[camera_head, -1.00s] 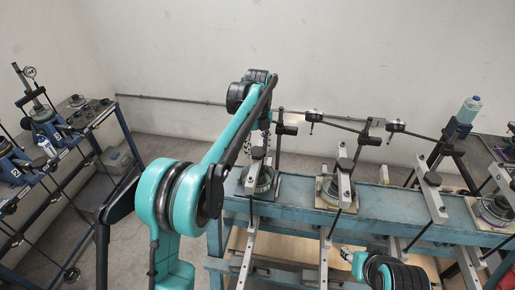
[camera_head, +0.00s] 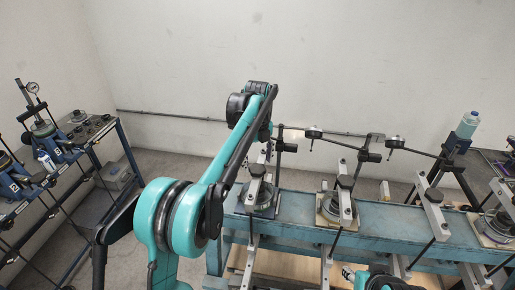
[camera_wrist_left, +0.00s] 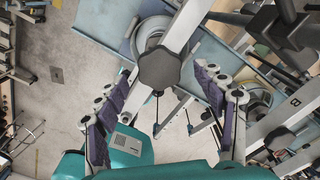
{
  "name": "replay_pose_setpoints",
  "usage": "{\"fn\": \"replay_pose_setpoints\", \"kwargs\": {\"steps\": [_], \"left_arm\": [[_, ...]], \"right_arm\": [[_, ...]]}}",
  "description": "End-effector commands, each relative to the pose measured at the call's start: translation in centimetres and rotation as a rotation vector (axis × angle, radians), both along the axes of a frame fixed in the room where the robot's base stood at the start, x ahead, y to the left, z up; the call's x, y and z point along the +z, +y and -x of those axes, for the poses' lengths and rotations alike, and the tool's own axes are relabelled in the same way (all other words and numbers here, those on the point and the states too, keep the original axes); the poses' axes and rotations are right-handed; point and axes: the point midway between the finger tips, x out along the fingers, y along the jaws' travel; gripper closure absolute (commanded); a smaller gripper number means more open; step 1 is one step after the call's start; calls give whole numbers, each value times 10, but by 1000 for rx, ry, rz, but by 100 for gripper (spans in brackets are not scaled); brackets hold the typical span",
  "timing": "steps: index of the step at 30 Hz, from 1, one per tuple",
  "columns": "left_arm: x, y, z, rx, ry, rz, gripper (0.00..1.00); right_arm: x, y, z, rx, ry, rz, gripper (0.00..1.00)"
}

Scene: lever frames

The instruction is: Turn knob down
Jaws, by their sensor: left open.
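A dark, faceted knob (camera_wrist_left: 160,67) sits on a pale metal lever bar (camera_wrist_left: 190,25) over a round metal apparatus in the left wrist view. In the head view, a black knob (camera_head: 257,170) tops the leftmost apparatus on the blue bench. My left gripper (camera_wrist_left: 163,85) is open, with its purple-padded fingers on either side of the knob in the wrist picture. No contact is visible, and the height gap cannot be told. In the head view, my left arm reaches over the bench's left end and mostly hides that gripper.
The blue bench (camera_head: 385,217) carries several similar lever frames. A second knob (camera_head: 345,182) stands to the right. Dial gauges on rods (camera_head: 313,132) rise behind the bench. A blue bottle (camera_head: 468,125) stands at back right. Another equipment bench (camera_head: 95,135) is at left, with clear floor between.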

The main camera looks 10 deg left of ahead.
Motion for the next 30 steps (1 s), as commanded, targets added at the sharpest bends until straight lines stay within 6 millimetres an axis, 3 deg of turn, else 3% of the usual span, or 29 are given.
{"fn": "replay_pose_setpoints", "kwargs": {"steps": [9, 13, 19, 30], "left_arm": [[70, 0, 0, 0, 0, 0, 30], [88, 0, -1, 0, 0, 0, 30], [99, 0, 0, 0, 0, 0, 30], [100, 0, 0, 0, 0, 0, 30]], "right_arm": [[0, 0, 0, 0, 0, 0, 60], [0, 0, 0, 0, 0, 0, 60], [0, 0, 0, 0, 0, 0, 60], [0, 0, 0, 0, 0, 0, 60]]}}
